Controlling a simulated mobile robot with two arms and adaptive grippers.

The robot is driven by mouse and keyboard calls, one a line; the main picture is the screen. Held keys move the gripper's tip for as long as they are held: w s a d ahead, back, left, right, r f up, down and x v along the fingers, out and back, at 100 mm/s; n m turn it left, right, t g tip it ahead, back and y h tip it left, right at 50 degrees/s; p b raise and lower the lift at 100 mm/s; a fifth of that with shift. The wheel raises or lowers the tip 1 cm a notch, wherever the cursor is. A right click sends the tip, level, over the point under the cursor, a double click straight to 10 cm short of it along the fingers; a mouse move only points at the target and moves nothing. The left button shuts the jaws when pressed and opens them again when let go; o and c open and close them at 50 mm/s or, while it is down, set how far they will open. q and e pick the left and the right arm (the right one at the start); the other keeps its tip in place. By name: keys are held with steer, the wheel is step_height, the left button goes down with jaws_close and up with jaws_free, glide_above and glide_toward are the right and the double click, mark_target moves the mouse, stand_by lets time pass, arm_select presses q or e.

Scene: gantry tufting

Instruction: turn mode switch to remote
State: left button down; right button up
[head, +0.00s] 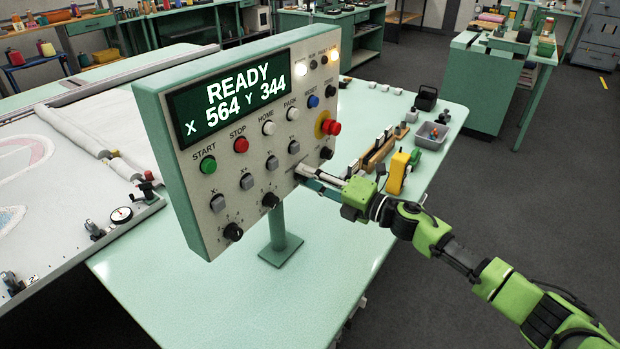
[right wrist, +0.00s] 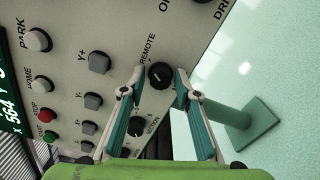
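The mode switch is a round black knob (right wrist: 159,76) on the grey control panel (right wrist: 105,25), with the word REMOTE printed beside it in the right wrist view. My right gripper (right wrist: 160,73) is open, with one fingertip on each side of this knob. A gap seems to show between the knob and the fingertips; I cannot tell whether either touches. The knob's pointer direction is too small to read. In the head view my right gripper (head: 308,174) is at the panel's lower right edge and hides the knob. My left gripper is not in view.
The panel stands on a post (head: 279,230) on a pale green table (head: 230,300). Push buttons and other black knobs (head: 270,200) are close by, with a red emergency stop (head: 331,128) above. A yellow tool (head: 398,172) and a grey bin (head: 431,135) lie behind my arm.

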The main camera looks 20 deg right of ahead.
steer(key=shift+o, duration=0.3)
steer(key=shift+a, duration=0.1)
steer(key=v, duration=1.2)
steer(key=shift+w+f, duration=0.1)
